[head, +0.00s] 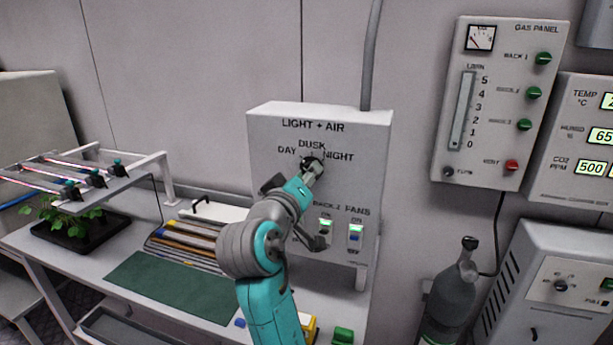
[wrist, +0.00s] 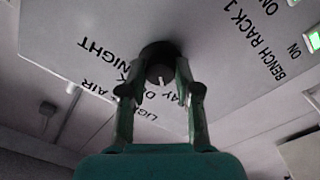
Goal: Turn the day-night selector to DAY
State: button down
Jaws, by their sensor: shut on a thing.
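The day-night selector is a dark round knob (head: 307,161) on the light and air box (head: 268,135), with DAY printed at its left, DUSK above and NIGHT at its right. My gripper (head: 314,167) is shut on the knob and partly covers it in the head view. In the wrist view the knob (wrist: 160,74) sits between the two fingertips (wrist: 161,86). A short pale mark shows on the knob's face, pointing roughly toward the DUSK lettering; its exact setting is hard to tell.
Below the knob are rack and fan switches (head: 325,227) with lit green marks, close to my arm. A gas panel (head: 468,160) hangs to the right, above a grey bottle (head: 452,290). A bench with a green mat (head: 170,285) and a plant tray (head: 75,240) lies left.

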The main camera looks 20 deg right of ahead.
dwell(0.4)
jog(key=c, duration=0.8)
grip_release()
jog(key=shift+a, duration=0.1)
jog(key=v, duration=1.2)
jog(key=shift+f, duration=0.1)
